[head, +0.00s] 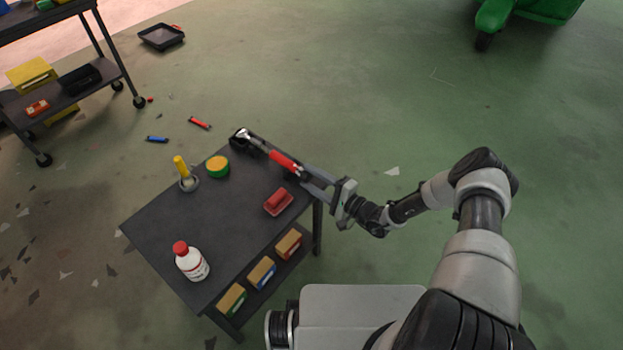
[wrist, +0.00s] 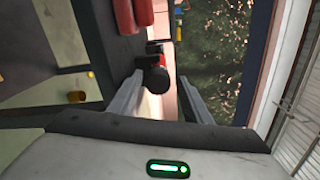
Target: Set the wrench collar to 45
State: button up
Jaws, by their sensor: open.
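The wrench (head: 283,160) lies along the far right edge of the dark table, with a red grip and a silver head (head: 245,136) in a black holder. A dark part, likely its collar end (head: 299,173), sits beside my fingertips. My gripper (head: 308,180) is open and reaches in from the right at table-top height. In the wrist view my gripper (wrist: 164,80) has a rounded black end (wrist: 155,79) between or just beyond its fingers, nearer the left one. I cannot tell whether they touch. No scale marks are readable.
On the table (head: 215,232) stand a red block-like item (head: 278,202), a green-and-yellow round tin (head: 217,167), a yellow-handled item (head: 183,172) and a red-capped white bottle (head: 192,261). Small boxes (head: 262,272) sit on its lower shelf. A cart (head: 72,95) stands far left.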

jog(key=shift+s+f, duration=0.1)
jog(key=shift+f, duration=0.1)
jog(key=shift+f+m+b, duration=0.15)
jog(key=shift+m+b, duration=0.35)
jog(key=shift+m, duration=0.6)
jog(key=m, duration=0.2)
jog(key=shift+m+b, duration=0.35)
jog(key=shift+m, duration=0.05)
jog(key=m, duration=0.4)
jog(key=shift+r, duration=0.2)
jog(key=m, duration=0.3)
jog(key=p+v, duration=0.2)
jog(key=v, duration=1.5)
jog(key=s+a+r+n+g+h+p, duration=0.1)
jog(key=r+n+g+p, duration=0.2)
jog(key=r, duration=1.2)
jog(key=s+a+r+n+g+h+p, duration=0.1)
jog(key=r+n+g+p, duration=0.3)
jog(key=r+n+g, duration=0.4)
jog(key=shift+s+a+r+n+h, duration=0.4)
jog(key=shift+s+r+n, duration=0.5)
jog(key=shift+r, duration=2.9)
